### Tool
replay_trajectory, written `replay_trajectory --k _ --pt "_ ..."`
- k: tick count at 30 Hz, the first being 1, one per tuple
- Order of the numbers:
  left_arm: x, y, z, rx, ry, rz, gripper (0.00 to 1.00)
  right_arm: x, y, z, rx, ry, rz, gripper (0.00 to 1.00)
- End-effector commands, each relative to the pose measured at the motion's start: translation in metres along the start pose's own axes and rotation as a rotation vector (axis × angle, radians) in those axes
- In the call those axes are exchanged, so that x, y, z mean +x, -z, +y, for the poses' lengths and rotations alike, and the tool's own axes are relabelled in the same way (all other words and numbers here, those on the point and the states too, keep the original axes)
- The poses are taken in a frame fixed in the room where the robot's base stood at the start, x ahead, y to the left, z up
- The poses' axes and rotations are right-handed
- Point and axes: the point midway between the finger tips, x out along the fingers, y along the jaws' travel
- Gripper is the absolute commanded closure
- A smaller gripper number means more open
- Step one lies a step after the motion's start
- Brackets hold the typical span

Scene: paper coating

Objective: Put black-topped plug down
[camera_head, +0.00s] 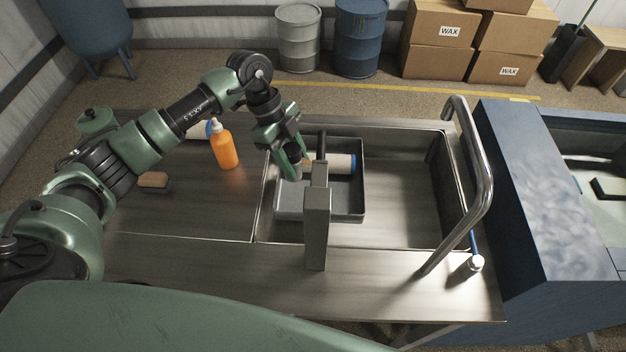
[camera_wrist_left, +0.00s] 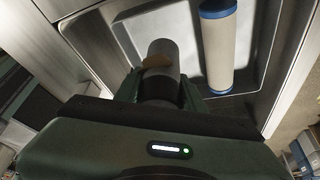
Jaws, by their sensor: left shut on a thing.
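My left gripper (camera_head: 292,163) is over the left part of a grey tray (camera_head: 362,205) that sits in the steel sink. In the left wrist view its fingers are shut on the black-topped plug (camera_wrist_left: 160,90). The plug's black part is between the fingers, and a grey cylindrical part (camera_wrist_left: 164,50) extends beyond them toward the tray. I cannot tell whether the plug touches the tray floor. In the head view the fingers and a grey post mostly hide it. My right gripper is not in view.
A pale roller with blue ends (camera_head: 342,164) lies in the tray, beside the plug. A grey post (camera_head: 317,225) stands in front of the tray. A chrome tap (camera_head: 487,180) arches at right. An orange bottle (camera_head: 224,148) and a brown sponge (camera_head: 153,180) are on the left counter.

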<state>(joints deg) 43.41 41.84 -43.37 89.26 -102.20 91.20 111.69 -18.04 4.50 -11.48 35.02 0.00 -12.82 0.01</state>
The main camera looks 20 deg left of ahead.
Motion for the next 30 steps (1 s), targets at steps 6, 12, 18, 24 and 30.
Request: replay_trajectory --k 6,12,18,24,30 --pt "0.047 -0.019 0.001 -0.003 -0.003 0.001 1.0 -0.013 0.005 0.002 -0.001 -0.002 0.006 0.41" --pt "0.064 -0.026 0.0 0.001 0.001 0.0 1.0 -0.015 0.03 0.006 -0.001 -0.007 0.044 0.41" --pt "0.069 -0.003 0.0 0.005 0.0 0.003 1.0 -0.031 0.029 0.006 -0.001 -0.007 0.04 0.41" --pt "0.087 0.008 0.001 -0.002 -0.002 0.0 1.0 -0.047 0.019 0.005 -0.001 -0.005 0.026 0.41" --pt "0.091 0.005 -0.001 0.001 0.002 -0.001 1.0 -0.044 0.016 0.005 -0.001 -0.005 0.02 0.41"
